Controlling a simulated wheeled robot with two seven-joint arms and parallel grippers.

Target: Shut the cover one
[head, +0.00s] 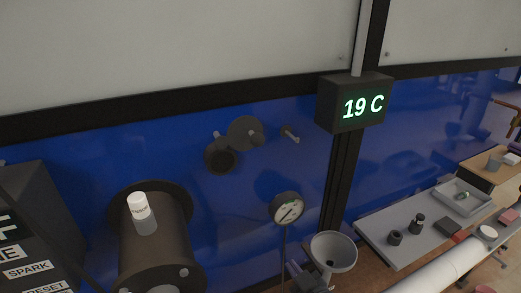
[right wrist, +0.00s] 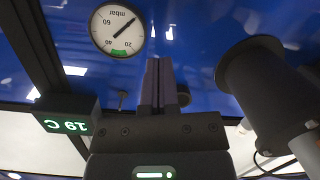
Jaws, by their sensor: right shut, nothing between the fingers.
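In the head view a dark round cover (head: 245,132) with a small knob stands against the blue wall. It sits above and right of a dark round port (head: 222,157), overlapping its edge at most, and the port's face shows. A short peg (head: 290,134) sticks out to the right of the cover. In the right wrist view my right gripper (right wrist: 158,62) has its fingers together and empty, in front of the blue wall. A dark round part shows partly behind the fingers; I cannot tell whether it is the cover or the port. My left gripper is not in view.
A round gauge (head: 287,208) on a thin stem stands below the cover. A thick dark flanged cylinder (head: 155,250) juts out at lower left. A temperature display (head: 355,104) hangs at upper right. A funnel (head: 333,252) and a grey tray (head: 385,252) are lower right.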

